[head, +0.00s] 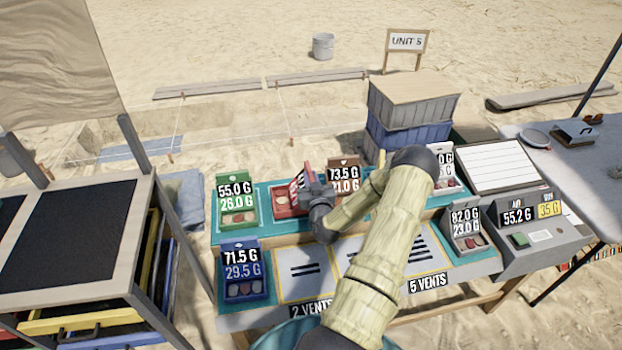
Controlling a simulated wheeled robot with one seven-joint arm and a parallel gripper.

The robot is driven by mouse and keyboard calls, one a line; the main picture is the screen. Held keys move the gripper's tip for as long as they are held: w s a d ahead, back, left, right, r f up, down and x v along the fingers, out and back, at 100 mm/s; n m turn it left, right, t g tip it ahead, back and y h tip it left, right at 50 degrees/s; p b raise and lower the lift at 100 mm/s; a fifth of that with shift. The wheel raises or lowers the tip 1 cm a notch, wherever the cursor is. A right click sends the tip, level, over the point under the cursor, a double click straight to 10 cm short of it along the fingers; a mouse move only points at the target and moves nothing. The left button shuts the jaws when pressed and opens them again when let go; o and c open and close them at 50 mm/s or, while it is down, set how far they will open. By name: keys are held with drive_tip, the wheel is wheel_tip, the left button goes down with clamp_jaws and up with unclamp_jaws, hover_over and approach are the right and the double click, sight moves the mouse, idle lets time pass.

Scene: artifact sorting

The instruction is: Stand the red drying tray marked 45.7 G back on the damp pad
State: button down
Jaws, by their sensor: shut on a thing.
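A red drying tray (285,207) stands in the back row on the teal surface, between the green and brown trays. My gripper (308,186) is at its right side, shut on it. The gripper and wrist cover part of the tray, and its raised label is turned and too hidden to read. Whether the tray touches the surface cannot be told. No surface is clearly identifiable as the damp pad; the trays stand on teal strips (268,228).
Green tray (238,205), brown tray (343,170) and a partly hidden white tray (445,165) stand at the back. Blue tray (243,275) and grey tray (467,228) flank lined cards (304,272) in front. A display unit (530,225) reads 55.2 G. Crates (408,112) stand behind.

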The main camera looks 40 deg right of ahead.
drive_tip(key=shift+f+b, duration=0.55)
drive_tip(key=shift+f, duration=0.05)
idle(0.3)
drive_tip(key=c, duration=1.3)
unclamp_jaws()
drive_tip(key=shift+a, duration=0.1)
drive_tip(key=shift+b+v, duration=1)
drive_tip(key=shift+v, duration=7.65)
